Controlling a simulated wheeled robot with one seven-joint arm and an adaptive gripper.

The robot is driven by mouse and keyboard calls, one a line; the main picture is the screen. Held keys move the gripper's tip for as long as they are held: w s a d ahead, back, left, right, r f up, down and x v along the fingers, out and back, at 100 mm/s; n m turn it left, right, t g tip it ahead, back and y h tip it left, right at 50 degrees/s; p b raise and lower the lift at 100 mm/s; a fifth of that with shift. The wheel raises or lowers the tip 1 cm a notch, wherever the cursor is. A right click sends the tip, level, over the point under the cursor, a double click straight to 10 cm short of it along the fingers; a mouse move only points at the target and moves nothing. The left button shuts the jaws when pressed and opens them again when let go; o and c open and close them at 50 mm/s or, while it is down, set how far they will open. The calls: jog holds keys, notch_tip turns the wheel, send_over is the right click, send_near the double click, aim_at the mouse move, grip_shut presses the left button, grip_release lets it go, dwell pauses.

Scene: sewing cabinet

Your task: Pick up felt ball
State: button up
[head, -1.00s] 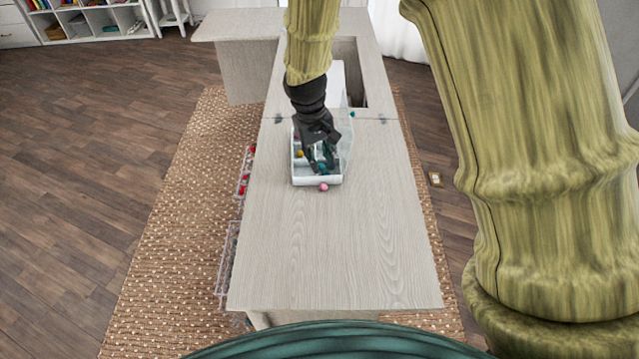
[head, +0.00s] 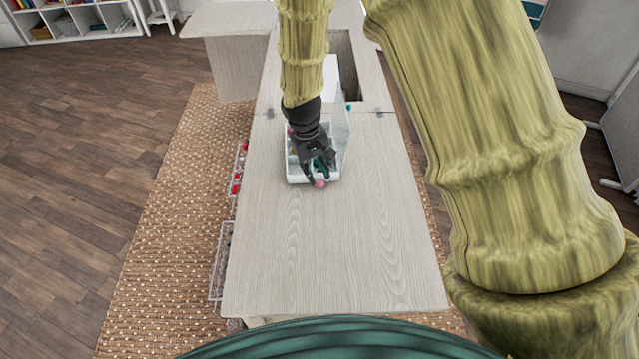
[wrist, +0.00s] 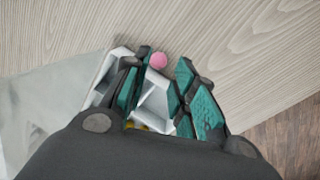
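The pink felt ball (head: 320,184) lies on the cabinet top at the near edge of a white compartment box. In the wrist view the ball (wrist: 158,61) shows just past the fingertips, nearer the left finger, with wood behind it. My gripper (head: 318,168) is over the near part of the box, pointing down. In the wrist view my gripper (wrist: 168,78) has its teal-padded fingers apart, with part of the white box showing between them. Whether a fingertip touches the ball cannot be told.
The white box (head: 299,180) has a clear raised lid (head: 342,125) at its right. The cabinet top (head: 330,250) is bare in front. Clear bins (head: 222,262) hang along its left side. A dark opening (head: 347,70) lies behind.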

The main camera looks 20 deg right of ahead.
aim_at(319, 181)
jog(key=shift+w+d+f+p, duration=0.1)
jog(key=shift+f+p, duration=0.15)
jog(key=shift+f, duration=0.35)
jog(key=shift+w+d+f+p, duration=0.1)
jog(key=shift+f+p, duration=0.15)
jog(key=shift+f, duration=0.3)
notch_tip(319, 181, down, 2)
jog(key=shift+s+d+f, duration=0.1)
jog(key=shift+d+f, duration=0.05)
jog(key=shift+f, duration=0.05)
jog(key=shift+w+f, duration=0.2)
jog(key=shift+f, duration=0.2)
jog(key=shift+r, duration=0.1)
jog(key=c, duration=0.3)
jog(key=shift+r, duration=0.15)
jog(key=shift+c, duration=0.2)
jog(key=shift+r+b, duration=0.3)
jog(key=shift+r, duration=1.05)
jog(key=shift+s+r, duration=0.2)
jog(key=shift+r, duration=0.1)
jog(key=s+a+b, duration=0.1)
jog(key=s, duration=0.4)
jog(key=s+a+r+b, duration=0.1)
jog(key=s, duration=0.4)
jog(key=s+a+b, duration=0.1)
jog(key=s, duration=0.4)
jog(key=shift+s+a+r, duration=0.1)
jog(key=shift+a+r, duration=0.15)
jog(key=shift+a, duration=0.1)
jog(key=shift+c, duration=0.2)
